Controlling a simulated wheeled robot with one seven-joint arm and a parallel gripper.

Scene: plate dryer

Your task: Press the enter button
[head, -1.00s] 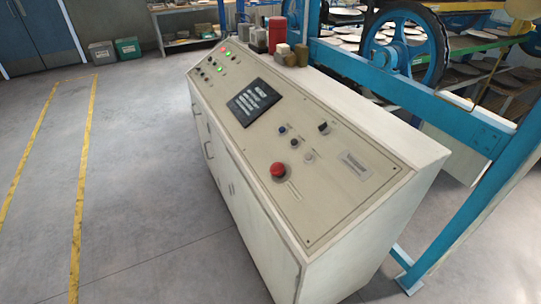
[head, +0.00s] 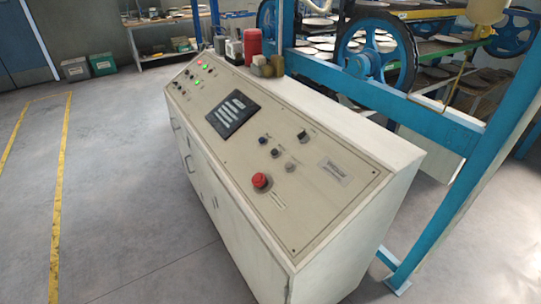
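A cream control console (head: 345,247) stands in the middle of the head view with a sloped panel on top. A dark screen (head: 233,113) sits on the panel's middle. A red mushroom button (head: 261,181) is on the near part of the panel. Small dark knobs or buttons (head: 263,140) and a black switch (head: 302,134) lie close by it, with a pale round button (head: 290,168). Lit green and red lamps (head: 202,81) show at the far end. The labels are too small to read, so I cannot tell which is the enter button. My gripper is not in view.
Blue machine framing (head: 450,190) with large wheels (head: 374,62) stands behind and right of the console. A red canister (head: 252,42) and small containers (head: 266,67) stand on its far top. Open floor (head: 120,190) with yellow lines lies to the left.

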